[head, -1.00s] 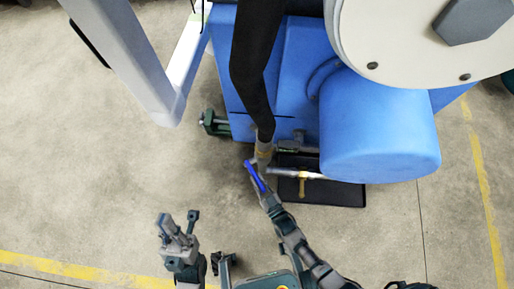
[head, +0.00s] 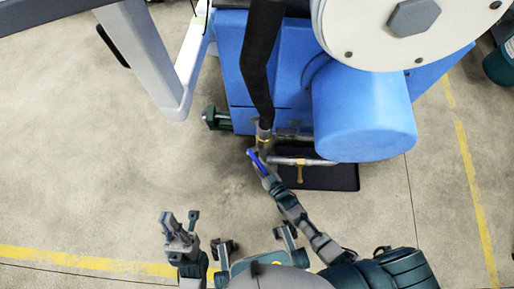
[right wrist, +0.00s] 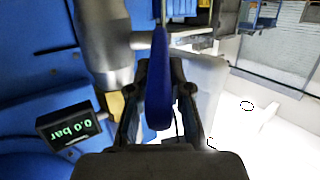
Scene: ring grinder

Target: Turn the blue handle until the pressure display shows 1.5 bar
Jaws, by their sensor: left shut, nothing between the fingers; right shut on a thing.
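The blue handle (head: 257,160) sits on a valve at the pipe in front of the blue machine; it also shows large in the right wrist view (right wrist: 158,90). My right gripper (head: 265,171) is shut on the handle, with its dark fingers on either side of it in the wrist view. The pressure display (right wrist: 74,128) is at the lower left of the wrist view, upside down, and appears to read 0.0 bar in green. My left gripper (head: 179,226) is shut and empty, above open floor, well left of the handle.
A thick black hose (head: 261,60) runs down to the valve. The blue machine (head: 290,80) and its round blue housing (head: 364,118) stand behind and to the right. A black mat (head: 330,178) lies below the pipe. The floor at left is clear.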

